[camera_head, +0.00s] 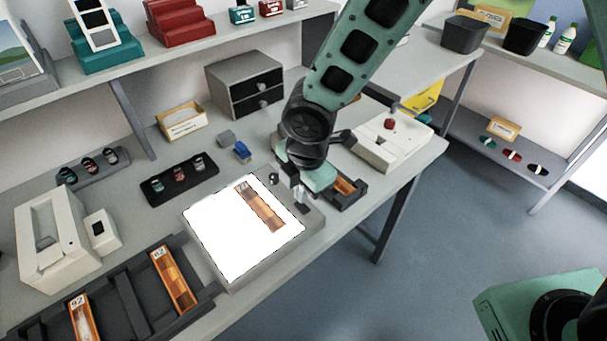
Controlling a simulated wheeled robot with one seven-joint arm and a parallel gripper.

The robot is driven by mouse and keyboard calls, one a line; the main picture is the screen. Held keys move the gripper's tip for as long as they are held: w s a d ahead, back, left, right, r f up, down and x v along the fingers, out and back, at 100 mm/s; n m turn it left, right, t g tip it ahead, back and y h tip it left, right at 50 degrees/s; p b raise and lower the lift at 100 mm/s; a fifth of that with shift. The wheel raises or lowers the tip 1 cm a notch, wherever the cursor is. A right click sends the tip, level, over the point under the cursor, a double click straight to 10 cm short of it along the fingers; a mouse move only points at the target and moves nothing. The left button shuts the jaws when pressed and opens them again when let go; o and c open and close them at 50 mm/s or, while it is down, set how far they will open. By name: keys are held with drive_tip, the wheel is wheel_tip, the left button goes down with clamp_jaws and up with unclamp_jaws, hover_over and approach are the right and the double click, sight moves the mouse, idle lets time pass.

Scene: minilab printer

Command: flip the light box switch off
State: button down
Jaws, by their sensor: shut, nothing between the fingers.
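The light box (232,285) lies on the bench with its top panel glowing bright white. An orange film strip (261,209) lies on the lit panel. A small dark knob (274,179) stands at the box's back right edge. My gripper (301,205) points down over the right edge of the box, with its fingers close together and nothing held. I cannot tell whether the fingertips touch the box. The switch cannot be made out clearly; the gripper may cover it.
A dark tray with an orange strip (345,187) sits right of the box, partly behind my gripper. A white device with a red knob (389,126) stands further right. A dark rack (196,298) with orange strips lies left. A black holder (156,193) stands behind.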

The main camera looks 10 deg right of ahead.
drive_tip(key=shift+f, duration=0.85)
